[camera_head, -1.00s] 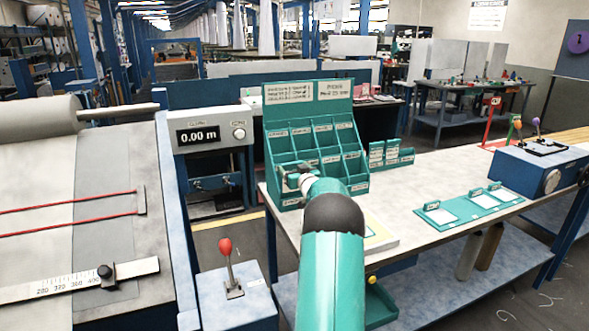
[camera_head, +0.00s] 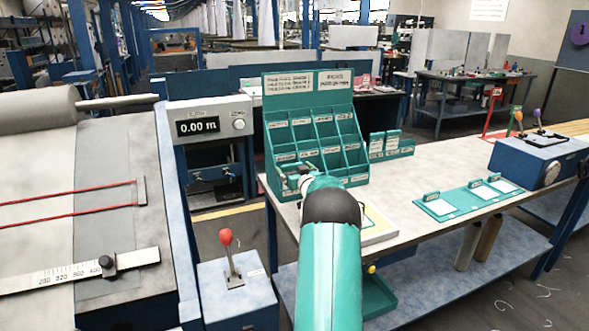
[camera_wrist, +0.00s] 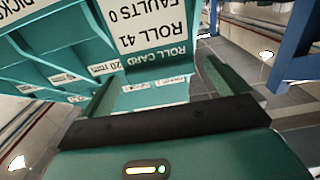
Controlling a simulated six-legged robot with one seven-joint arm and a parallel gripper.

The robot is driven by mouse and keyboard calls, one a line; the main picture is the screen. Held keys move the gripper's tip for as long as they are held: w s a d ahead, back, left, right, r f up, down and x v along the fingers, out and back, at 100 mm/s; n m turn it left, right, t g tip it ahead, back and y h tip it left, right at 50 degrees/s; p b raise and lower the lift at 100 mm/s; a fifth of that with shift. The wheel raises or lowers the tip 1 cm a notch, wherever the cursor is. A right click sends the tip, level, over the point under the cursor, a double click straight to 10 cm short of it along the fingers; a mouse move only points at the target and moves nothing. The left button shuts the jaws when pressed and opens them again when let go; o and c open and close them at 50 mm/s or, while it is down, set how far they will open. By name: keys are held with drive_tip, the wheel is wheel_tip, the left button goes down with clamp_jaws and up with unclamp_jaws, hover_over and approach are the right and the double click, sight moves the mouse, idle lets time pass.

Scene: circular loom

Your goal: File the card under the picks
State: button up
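A green sorting rack (camera_head: 306,87) with rows of labelled pockets stands at the left end of the bench. Its pocket labels are too small to read in the head view. My gripper (camera_head: 291,184) is at the rack's lower left pockets. In the wrist view my gripper (camera_wrist: 165,88) has a finger at each side of a green and white card (camera_wrist: 150,28) reading "ROLL CARD, ROLL 41, FAULTS 0". The card appears held between them. A header ending in "PICKS" shows partly at the top left, with pockets (camera_wrist: 45,72) below it. The card's far end is out of frame.
A small green holder (camera_head: 390,146) stands right of the rack. A green tray (camera_head: 462,204) with white cards lies on the bench (camera_head: 420,178). A blue lever box (camera_head: 540,158) is at the right end. A red-knobbed lever (camera_head: 226,240) stands left of my arm.

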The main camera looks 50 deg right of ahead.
drive_tip(key=v, duration=1.3)
drive_tip(key=shift+s+a, duration=0.2)
drive_tip(key=shift+s, duration=0.1)
